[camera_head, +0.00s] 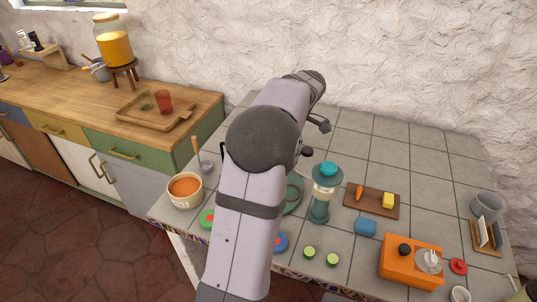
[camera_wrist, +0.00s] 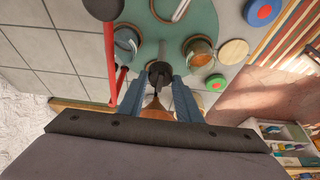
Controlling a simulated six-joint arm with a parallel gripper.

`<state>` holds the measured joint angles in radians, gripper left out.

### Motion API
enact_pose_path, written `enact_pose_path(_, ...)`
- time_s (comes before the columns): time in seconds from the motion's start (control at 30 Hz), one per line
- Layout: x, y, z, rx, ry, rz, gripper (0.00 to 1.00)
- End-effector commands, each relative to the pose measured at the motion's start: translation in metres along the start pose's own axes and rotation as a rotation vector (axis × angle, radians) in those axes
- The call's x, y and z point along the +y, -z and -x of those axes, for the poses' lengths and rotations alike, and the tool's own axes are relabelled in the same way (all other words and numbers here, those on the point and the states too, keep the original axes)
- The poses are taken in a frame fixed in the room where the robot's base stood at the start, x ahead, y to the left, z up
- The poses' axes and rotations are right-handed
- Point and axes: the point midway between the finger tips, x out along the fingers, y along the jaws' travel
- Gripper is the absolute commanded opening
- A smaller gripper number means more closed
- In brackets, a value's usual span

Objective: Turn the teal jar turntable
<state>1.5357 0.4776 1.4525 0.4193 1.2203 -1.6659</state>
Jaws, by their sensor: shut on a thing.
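The teal turntable (camera_wrist: 175,22) is a round disc that fills the upper middle of the wrist view. In the head view only its edge (camera_head: 294,196) shows beside my arm; the rest is hidden. A glass jar (camera_wrist: 126,42) and a jar with orange-brown contents (camera_wrist: 199,48) stand on it. My gripper (camera_wrist: 158,82) has its blue fingers shut on a dark knob (camera_wrist: 158,69) at the turntable's near side. My arm hides the gripper in the head view.
A bowl of orange food (camera_head: 185,189) stands left of my arm. A cutting board (camera_head: 372,202) and an orange box (camera_head: 411,260) are farther right. A red bar (camera_wrist: 112,62) passes close left of my fingers.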

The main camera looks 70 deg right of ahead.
Motion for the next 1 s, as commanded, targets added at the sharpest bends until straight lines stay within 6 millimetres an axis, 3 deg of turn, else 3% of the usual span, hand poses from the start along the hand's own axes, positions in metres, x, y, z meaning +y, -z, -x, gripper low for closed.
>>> enact_pose_path(0.63, 0.0007, 0.0003, 0.0007, 0.0, 0.01, 0.034, 0.0)
enact_pose_path(0.67, 0.0007, 0.0004, 0.0007, 0.0, 0.01, 0.034, 0.34)
enact_pose_path(0.73, 0.0006, 0.0004, 0.0006, 0.0, 0.011, 0.034, 0.49)
enact_pose_path(1.0, 0.0004, 0.0002, 0.0004, 0.0, 0.011, 0.031, 0.49)
